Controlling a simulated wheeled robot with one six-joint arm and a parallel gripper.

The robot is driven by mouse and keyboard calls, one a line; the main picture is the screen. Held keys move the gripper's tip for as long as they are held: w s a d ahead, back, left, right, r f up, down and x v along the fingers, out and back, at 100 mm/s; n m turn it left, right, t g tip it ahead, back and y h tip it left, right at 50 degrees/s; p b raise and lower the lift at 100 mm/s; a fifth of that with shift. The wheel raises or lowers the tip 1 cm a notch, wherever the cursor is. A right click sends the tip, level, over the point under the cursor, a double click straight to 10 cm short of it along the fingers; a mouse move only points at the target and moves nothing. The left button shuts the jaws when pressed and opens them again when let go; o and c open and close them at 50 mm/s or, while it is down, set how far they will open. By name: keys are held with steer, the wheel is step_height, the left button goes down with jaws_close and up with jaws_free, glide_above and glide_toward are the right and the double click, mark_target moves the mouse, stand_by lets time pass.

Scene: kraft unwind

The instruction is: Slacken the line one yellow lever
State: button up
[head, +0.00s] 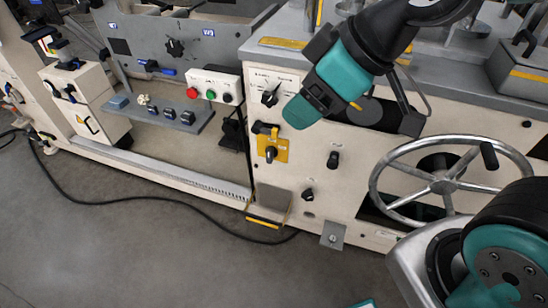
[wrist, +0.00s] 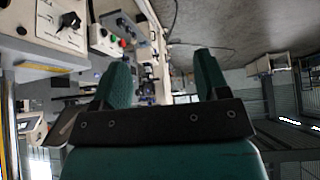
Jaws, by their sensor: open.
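A yellow plate (head: 272,150) with a black rotary handle sits on the cream machine front, below a pointer dial (head: 271,95). A yellow-edged piece (head: 264,221) juts out low at the machine's foot. I cannot tell which part is the line one yellow lever. My gripper (head: 299,113) hangs in front of the panel in the head view, right of and above the yellow plate, touching nothing that I can see. In the wrist view my gripper (wrist: 163,80) shows two teal fingers spread apart with nothing between them.
A spoked handwheel (head: 445,183) stands out on the right. A button box (head: 214,85) with red and green buttons and a grey shelf (head: 165,114) with knobs are on the left. A black cable (head: 150,201) lies on the grey floor (head: 150,255), which is otherwise mostly clear.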

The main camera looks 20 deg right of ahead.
steer(key=w+d+f+n+t+b, duration=0.1)
steer(key=w+f+n+t+b, duration=0.2)
steer(key=f+b, duration=0.7)
steer(key=w+d+f+n+t+b, duration=0.1)
steer(key=w+d+f+t+b, duration=0.3)
steer(key=f+b, duration=0.65)
steer(key=n+t+h+b, duration=0.2)
steer(key=n+t+b, duration=0.4)
steer(key=b, duration=0.8)
glide_toward(277, 136)
steer(key=w+b, duration=0.1)
steer(key=w, duration=0.2)
steer(key=w+a, duration=0.1)
steer(key=w, duration=0.3)
steer(key=w+a+b, duration=0.1)
steer(key=w, duration=0.2)
steer(key=shift+w+f+b, duration=0.1)
steer(key=shift+w+b, duration=0.1)
steer(key=shift+b, duration=0.15)
steer(key=shift+c, duration=0.2)
